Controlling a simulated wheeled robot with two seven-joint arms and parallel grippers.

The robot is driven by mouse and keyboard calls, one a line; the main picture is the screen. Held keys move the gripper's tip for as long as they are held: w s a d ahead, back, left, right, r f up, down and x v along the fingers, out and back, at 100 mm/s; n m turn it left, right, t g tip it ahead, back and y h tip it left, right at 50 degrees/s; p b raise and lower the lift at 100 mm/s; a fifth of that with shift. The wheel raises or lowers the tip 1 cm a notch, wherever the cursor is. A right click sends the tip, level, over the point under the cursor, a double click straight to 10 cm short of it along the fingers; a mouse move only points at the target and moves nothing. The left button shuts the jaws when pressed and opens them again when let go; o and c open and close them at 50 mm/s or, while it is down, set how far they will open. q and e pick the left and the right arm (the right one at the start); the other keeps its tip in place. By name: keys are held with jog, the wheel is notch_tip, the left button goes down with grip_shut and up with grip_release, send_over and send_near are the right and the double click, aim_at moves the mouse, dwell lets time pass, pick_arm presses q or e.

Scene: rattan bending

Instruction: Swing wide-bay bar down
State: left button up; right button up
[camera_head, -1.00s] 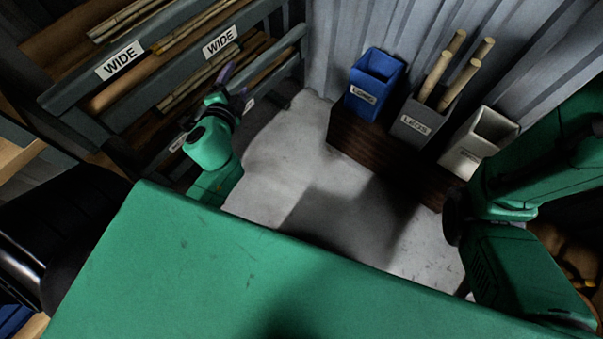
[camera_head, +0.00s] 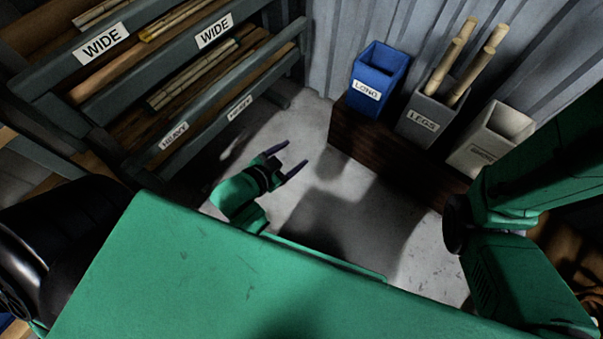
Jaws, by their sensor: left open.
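The grey rack's upper bays carry two WIDE labels, one on the left (camera_head: 101,40) and one on the right (camera_head: 214,30), each on a dark grey front bar. Rattan poles (camera_head: 190,76) lie on the shelf behind. I cannot tell which bar is hinged. My left gripper (camera_head: 295,158) is open and empty over the floor, right of the rack and apart from it. My right arm shows at the right edge, but its gripper is out of view.
A blue LONG bin (camera_head: 379,76), a grey LEGS bin (camera_head: 423,118) holding several poles, and a pale bin (camera_head: 490,140) stand on a dark wooden base (camera_head: 350,135) by the corrugated wall. Bare floor (camera_head: 300,205) lies between rack and bins.

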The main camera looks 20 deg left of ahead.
pick_arm(q)
jog(key=shift+n+g+h, duration=0.3)
jog(key=shift+n+h, duration=0.5)
jog(key=s+d+f, duration=0.1)
jog(key=d, duration=0.1)
jog(key=s+d+f+b, duration=0.1)
jog(key=d+f, duration=0.1)
jog(key=shift+s, duration=0.1)
jog(key=shift+a, duration=0.1)
